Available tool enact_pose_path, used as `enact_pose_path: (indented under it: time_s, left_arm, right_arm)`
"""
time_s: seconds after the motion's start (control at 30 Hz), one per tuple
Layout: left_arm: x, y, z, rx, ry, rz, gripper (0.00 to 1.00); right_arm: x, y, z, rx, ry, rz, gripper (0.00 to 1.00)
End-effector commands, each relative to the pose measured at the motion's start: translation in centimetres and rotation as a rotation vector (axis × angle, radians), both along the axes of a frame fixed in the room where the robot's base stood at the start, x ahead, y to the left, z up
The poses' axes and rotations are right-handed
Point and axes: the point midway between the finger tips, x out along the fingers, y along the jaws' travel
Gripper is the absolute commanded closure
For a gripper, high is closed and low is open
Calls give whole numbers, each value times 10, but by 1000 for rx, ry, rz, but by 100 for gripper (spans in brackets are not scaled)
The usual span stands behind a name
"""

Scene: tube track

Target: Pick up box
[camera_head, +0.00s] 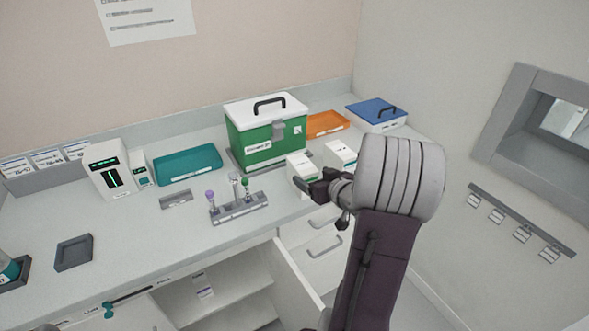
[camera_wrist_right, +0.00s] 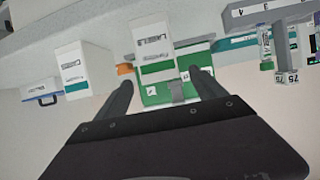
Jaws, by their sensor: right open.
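Two small white boxes with green bands stand at the counter's front edge. The nearer one (camera_head: 301,172), marked LABELS, shows in the right wrist view (camera_wrist_right: 152,42); the other (camera_head: 340,153) appears there too (camera_wrist_right: 80,66). A large green box (camera_head: 268,143) with a white lid and black handle stands behind them; part of it shows in the wrist view (camera_wrist_right: 160,92). My right gripper (camera_head: 311,187) is open and empty beside the LABELS box, which lies ahead between its fingertips (camera_wrist_right: 164,80). I cannot tell whether they touch. My left gripper is out of view.
A tube rack (camera_head: 238,210) and teal tray (camera_head: 188,165) are left of the boxes. An orange tray (camera_head: 325,124) and blue-lidded container (camera_head: 377,115) stand behind, right. An open cabinet door (camera_head: 290,283) is below.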

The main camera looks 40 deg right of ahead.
Motion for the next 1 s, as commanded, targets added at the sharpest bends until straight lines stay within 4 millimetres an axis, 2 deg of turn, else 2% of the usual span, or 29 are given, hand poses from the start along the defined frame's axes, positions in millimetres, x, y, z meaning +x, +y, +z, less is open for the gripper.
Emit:
enact_pose_path:
  time_s: [0.07,0.27,0.47,0.7,0.97,1.0]
  left_arm:
    - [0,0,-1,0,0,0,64]
    - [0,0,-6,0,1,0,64]
    - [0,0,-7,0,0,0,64]
    - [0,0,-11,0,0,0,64]
    - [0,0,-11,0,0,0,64]
    - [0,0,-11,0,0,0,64]
  right_arm:
    - [3,0,-2,1,1,1,20]
    - [31,-5,-14,0,1,2,20]
    - [39,-6,-17,0,1,1,20]
    - [77,-12,-33,0,1,2,20]
    - [83,-14,-34,-1,1,-1,20]
    - [83,-14,-34,-1,1,-1,23]
